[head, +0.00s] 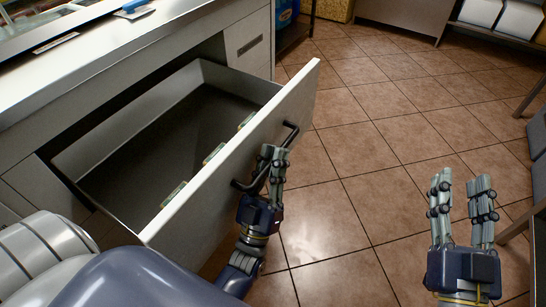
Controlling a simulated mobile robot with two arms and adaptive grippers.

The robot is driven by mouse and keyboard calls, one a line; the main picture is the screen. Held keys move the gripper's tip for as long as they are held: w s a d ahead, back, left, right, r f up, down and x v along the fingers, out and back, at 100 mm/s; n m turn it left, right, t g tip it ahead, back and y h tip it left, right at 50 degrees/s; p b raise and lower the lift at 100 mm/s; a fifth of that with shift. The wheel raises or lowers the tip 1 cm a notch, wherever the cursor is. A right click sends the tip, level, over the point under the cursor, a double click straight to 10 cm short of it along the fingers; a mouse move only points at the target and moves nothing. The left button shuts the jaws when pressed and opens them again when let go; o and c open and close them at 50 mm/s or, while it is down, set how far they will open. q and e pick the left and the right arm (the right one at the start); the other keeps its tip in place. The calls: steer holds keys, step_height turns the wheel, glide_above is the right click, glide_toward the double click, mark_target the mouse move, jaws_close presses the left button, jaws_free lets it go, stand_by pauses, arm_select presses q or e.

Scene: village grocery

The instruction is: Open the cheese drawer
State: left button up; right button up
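The cheese drawer (205,197) is pulled well out of the counter, and its grey inside shows. Small pale items with yellow-green edges (213,154) show along the inner side of its front panel; I cannot tell what they are. A dark bar handle (291,133) is fixed to the outside of the front panel. My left gripper (273,158) is at the middle of the handle, its fingers close together around the bar and hiding part of it. My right gripper (461,190) is open and empty, over the floor to the right, apart from the drawer.
The counter top (130,45) above the drawer holds a blue-handled tool (134,7). Another closed drawer (248,45) lies farther along the counter. The tiled floor (370,130) in the middle is clear. Shelving and a table edge stand along the right side.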

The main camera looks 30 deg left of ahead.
stand_by(0.3)
arm_select(q)
steer(key=v, duration=1.2)
